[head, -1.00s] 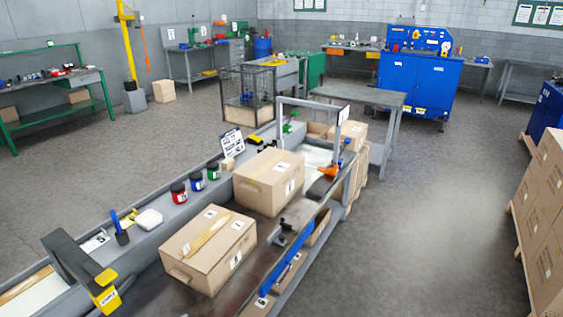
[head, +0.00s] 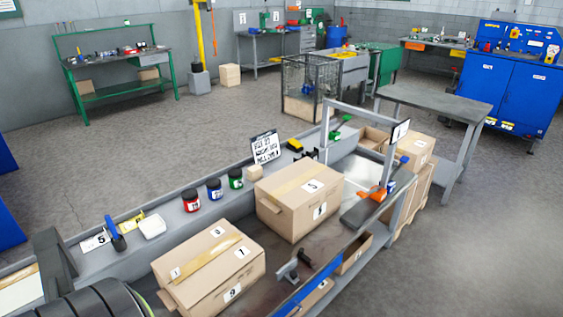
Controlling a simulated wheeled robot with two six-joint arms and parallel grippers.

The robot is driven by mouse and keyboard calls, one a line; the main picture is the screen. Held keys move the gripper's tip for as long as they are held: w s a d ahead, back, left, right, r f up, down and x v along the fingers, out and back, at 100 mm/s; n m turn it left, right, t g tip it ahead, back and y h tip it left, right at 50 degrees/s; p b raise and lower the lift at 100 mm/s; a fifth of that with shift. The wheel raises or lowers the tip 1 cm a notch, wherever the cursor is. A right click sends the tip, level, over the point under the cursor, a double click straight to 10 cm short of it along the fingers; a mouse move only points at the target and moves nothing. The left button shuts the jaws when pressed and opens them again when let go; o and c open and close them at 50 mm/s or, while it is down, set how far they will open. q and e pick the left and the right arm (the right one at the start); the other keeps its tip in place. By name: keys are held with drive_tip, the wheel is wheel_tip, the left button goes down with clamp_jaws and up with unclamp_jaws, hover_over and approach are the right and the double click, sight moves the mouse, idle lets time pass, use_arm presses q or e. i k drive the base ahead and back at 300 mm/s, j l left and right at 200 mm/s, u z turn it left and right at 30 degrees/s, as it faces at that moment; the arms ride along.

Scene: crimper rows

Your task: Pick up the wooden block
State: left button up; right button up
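A small light wooden block (head: 255,173) sits on the grey ledge behind the packing bench. It is just behind the rear cardboard box and in front of a white printed sign (head: 265,147). A larger pale wooden cube (head: 229,75) stands on the floor farther back, near the yellow post. A dark rounded part at the bottom left edge looks like a link of my arm. Neither of my grippers shows.
Two cardboard boxes, front (head: 208,265) and rear (head: 300,196), stand on the bench. Red, blue and green-labelled jars (head: 214,189) line the ledge left of the small block. A grey frame (head: 362,116) rises at the bench's far end.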

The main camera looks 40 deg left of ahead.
sight(255, 172)
drive_tip(key=i, duration=1.7)
drive_tip(key=i+u, duration=0.1)
drive_tip(key=i, duration=0.4)
drive_tip(key=i+l+u, duration=0.15)
drive_tip(key=i, duration=0.35)
drive_tip(key=i+l+u, duration=0.1)
drive_tip(key=i, duration=0.4)
